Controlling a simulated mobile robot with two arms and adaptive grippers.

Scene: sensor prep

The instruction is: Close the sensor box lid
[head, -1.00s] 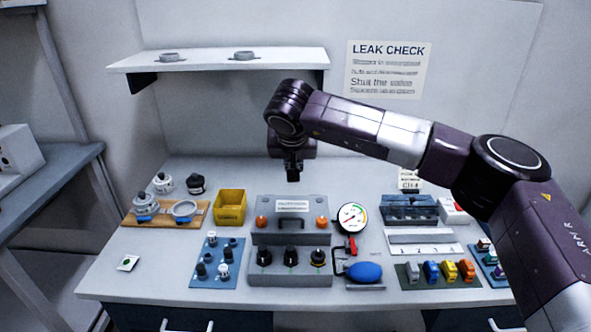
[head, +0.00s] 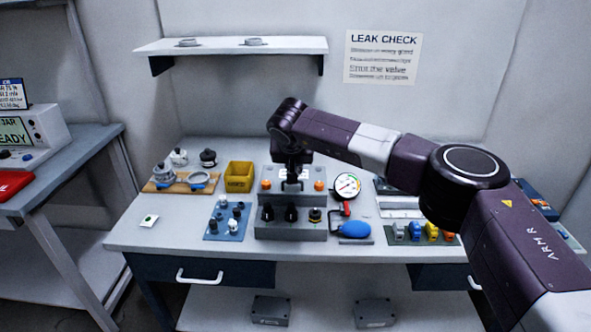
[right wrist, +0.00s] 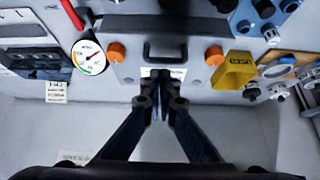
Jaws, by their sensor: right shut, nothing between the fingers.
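The grey sensor box sits in the middle of the bench, with black sensor-like parts on its low front base (head: 291,230). Its lid (head: 306,172) stands raised behind the base, with orange knobs, a dark handle and a white label. In the right wrist view the lid (right wrist: 193,72) faces the camera, with the handle just beyond my fingertips. My right gripper (head: 293,183) is shut and empty at the lid's label; it also shows in the right wrist view (right wrist: 161,80). I cannot tell whether it touches the lid. My left gripper is out of view.
A pressure gauge (head: 346,185) and a blue bulb (head: 355,229) stand close to the box's right. A yellow bin (head: 240,176) and a blue mat (head: 228,222) with small parts lie to its left. The bench's front left is mostly clear.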

